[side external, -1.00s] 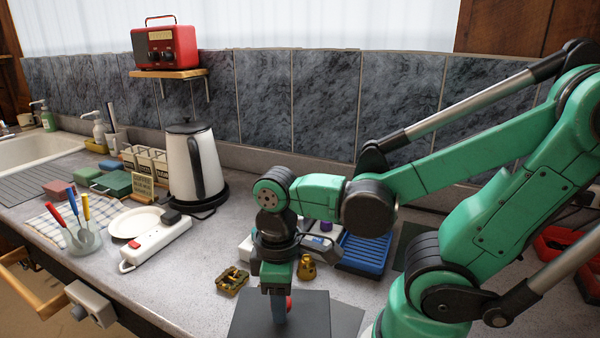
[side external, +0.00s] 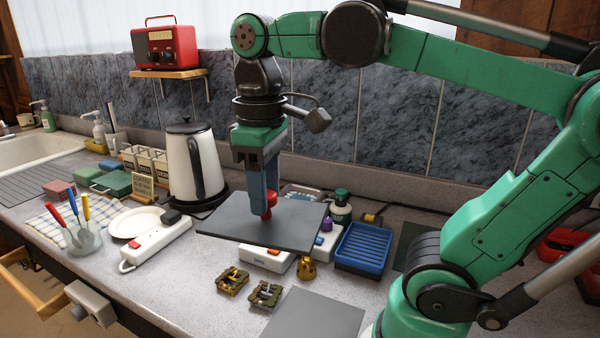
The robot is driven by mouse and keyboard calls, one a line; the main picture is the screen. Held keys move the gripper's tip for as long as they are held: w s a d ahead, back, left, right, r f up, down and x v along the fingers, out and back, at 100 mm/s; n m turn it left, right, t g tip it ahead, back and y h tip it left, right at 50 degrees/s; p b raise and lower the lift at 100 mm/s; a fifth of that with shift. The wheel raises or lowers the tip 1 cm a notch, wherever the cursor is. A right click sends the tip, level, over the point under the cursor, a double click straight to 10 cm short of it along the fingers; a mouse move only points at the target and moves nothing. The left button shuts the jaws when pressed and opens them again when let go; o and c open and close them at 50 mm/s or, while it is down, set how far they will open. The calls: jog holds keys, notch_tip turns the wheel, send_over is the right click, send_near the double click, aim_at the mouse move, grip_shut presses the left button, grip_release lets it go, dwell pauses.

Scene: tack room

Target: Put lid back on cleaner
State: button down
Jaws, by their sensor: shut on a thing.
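A flat dark grey lid (side external: 235,222) with a red knob (side external: 270,204) hangs level in the side external view. My gripper (side external: 265,190) is shut on the red knob and points down, holding the lid above the counter. I cannot tell how high the lid is above the cleaner, or how well the two line up.
Two brass buckles (side external: 265,294), a small brass bell (side external: 307,268) and a blue ribbed tray (side external: 363,247) are near the cleaner. A grey mat (side external: 315,315) lies bare in front. A kettle (side external: 193,165) and a white power strip (side external: 156,243) stand to the left.

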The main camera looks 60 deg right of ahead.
jog(key=w+d+f+m, duration=0.1)
jog(key=w+d+m, duration=0.4)
jog(key=d+m, duration=0.3)
jog(key=w+d+f+m, duration=0.2)
jog(key=w+d+m, duration=0.35)
jog(key=d, duration=0.45)
jog(key=d+f+m, duration=0.6)
jog(key=d+f, duration=0.3)
jog(key=shift+s+f, duration=0.25)
jog(key=shift+s, duration=0.2)
jog(key=shift+f, duration=0.6)
jog(key=c, duration=0.7)
grip_release()
jog(key=shift+c, duration=0.2)
notch_tip(320, 180, up, 11)
